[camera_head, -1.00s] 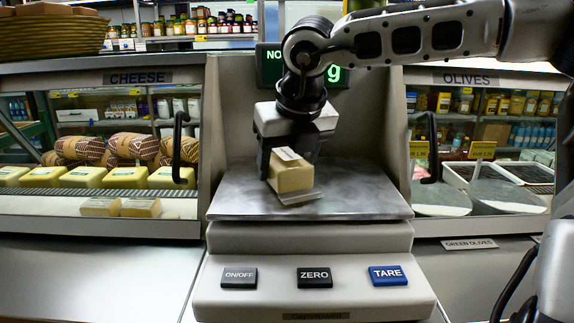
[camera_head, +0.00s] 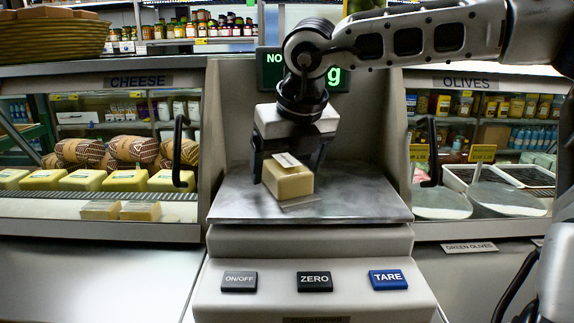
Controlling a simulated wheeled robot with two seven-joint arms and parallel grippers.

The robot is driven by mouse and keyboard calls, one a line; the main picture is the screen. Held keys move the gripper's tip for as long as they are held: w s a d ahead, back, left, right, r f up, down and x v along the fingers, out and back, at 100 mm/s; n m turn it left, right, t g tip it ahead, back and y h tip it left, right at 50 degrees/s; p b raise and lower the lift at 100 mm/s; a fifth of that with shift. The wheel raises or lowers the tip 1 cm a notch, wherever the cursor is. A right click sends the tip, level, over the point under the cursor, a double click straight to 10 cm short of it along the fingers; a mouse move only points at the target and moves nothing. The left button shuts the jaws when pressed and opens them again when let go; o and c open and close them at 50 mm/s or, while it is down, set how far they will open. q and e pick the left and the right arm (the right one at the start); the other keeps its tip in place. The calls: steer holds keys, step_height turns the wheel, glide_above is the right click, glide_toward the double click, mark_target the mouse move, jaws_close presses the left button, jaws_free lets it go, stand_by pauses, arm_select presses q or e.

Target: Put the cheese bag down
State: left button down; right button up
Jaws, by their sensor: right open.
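The cheese bag (camera_head: 288,181) is a pale yellow block in clear wrapping with a white label on top. It rests on the metal plate (camera_head: 365,200) of the weighing scale, slightly turned. My right gripper (camera_head: 290,172) is over it from behind and above, its fingers open on either side of the block. The far side of the block is hidden by the gripper. My left gripper does not show.
The scale has an ON/OFF button (camera_head: 239,281), a ZERO button (camera_head: 314,282) and a TARE button (camera_head: 388,280) in front. A cheese case (camera_head: 100,231) stands left and an olive case (camera_head: 481,232) right. The plate's right part is clear.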

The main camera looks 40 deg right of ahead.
mark_target(299, 192)
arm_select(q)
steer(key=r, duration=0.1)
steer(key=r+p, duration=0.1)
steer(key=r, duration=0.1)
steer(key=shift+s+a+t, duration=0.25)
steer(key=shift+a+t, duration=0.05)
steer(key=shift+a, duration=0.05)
arm_select(e)
steer(key=v, duration=1.1)
steer(key=shift+r, duration=0.2)
steer(key=shift+s+a, duration=0.1)
